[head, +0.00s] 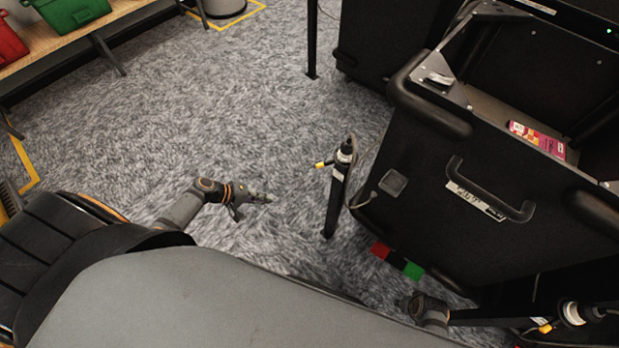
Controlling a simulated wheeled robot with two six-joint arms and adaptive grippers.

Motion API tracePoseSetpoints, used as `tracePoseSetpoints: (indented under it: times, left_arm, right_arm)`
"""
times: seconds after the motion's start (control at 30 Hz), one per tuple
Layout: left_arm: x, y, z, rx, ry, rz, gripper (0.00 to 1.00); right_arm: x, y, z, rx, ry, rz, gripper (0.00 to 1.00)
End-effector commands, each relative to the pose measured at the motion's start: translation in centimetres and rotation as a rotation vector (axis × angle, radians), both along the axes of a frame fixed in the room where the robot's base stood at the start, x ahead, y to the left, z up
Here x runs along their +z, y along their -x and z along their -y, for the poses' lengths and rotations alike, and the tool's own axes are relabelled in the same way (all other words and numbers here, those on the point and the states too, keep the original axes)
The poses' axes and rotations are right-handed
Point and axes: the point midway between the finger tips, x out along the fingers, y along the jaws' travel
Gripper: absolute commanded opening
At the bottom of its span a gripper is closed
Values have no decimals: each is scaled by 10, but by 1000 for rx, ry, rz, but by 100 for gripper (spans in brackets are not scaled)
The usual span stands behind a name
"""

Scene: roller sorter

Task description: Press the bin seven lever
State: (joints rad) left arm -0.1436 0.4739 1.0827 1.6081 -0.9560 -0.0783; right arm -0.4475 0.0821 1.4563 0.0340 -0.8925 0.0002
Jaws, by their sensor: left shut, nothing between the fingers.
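A lever with a yellow tip (324,164) sticks out to the left from the top of a black post (337,195) in the middle. A second yellow-tipped lever (545,326) shows at the bottom right on another dark post. I cannot read a bin number for either. My left gripper (262,198) is shut and empty, pointing right. It is left of and below the middle lever in the picture, apart from it. Part of my right arm shows at the bottom right; its fingers cannot be made out.
A large black bin (425,190) with a handle (490,190) and an unreadable white label stands right of the post. Red and green patches (413,270) show near its lower edge. A shelf with red and green bins (70,10) is top left. Grey carpet (220,100) between is clear.

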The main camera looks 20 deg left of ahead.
Motion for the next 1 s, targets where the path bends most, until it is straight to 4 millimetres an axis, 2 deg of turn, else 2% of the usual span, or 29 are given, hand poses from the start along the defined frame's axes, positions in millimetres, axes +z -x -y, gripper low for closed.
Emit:
tracePoseSetpoints:
  times: [0.03,0.1,0.2,0.3,0.33,0.47,0.77,0.87,1.0]
  left_arm:
    - [10,-28,5,-9,126,75,0]
    - [59,-53,15,-37,302,174,0]
    - [120,-69,22,-90,492,288,0]
    - [160,-73,25,-130,608,357,0]
    - [167,-73,25,-138,629,368,0]
    - [182,-73,25,-149,664,389,0]
    - [182,-75,28,-147,664,388,0]
    - [183,-80,38,-148,665,391,0]
    - [184,-92,63,-148,667,391,0]
  right_arm:
    - [-19,-10,-4,2,-5,8,40]
    - [-12,-20,-8,5,-12,9,40]
    - [-1,-28,-12,9,-18,9,40]
    - [8,-31,-15,11,-22,7,40]
    - [10,-31,-15,11,-23,6,40]
    - [17,-32,-16,12,-24,6,40]
    - [18,-32,-16,12,-24,6,40]
    - [19,-32,-17,12,-25,7,40]
    - [24,-33,-18,13,-27,7,40]
